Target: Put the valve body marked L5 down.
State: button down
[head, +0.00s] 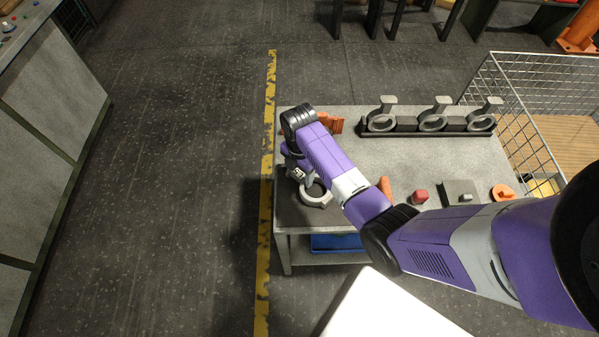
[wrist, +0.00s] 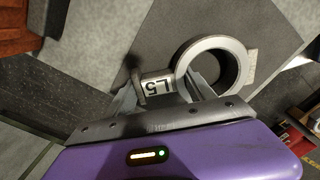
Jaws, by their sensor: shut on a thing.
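The valve body marked L5 (wrist: 158,87) is a grey metal ring with a short neck, and its white L5 label faces the wrist camera. My gripper (wrist: 168,92) is shut on the neck, one finger on each side. In the head view the ring of the L5 valve body (head: 316,195) shows at the table's front left, over a dark grey area (head: 290,213). My gripper (head: 298,172) is partly hidden there by my arm. I cannot tell whether the ring touches the surface.
On the table (head: 355,150), a dark rack (head: 405,125) at the back holds three similar valve bodies. An orange part (head: 333,123), a red block (head: 420,196) and an orange ring-shaped part (head: 502,192) lie around. A wire cage (head: 525,115) stands right. The table's middle is clear.

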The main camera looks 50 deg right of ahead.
jog(key=shift+c, duration=1.3)
grip_release()
jog(key=shift+f, duration=0.2)
jog(key=shift+r, duration=4)
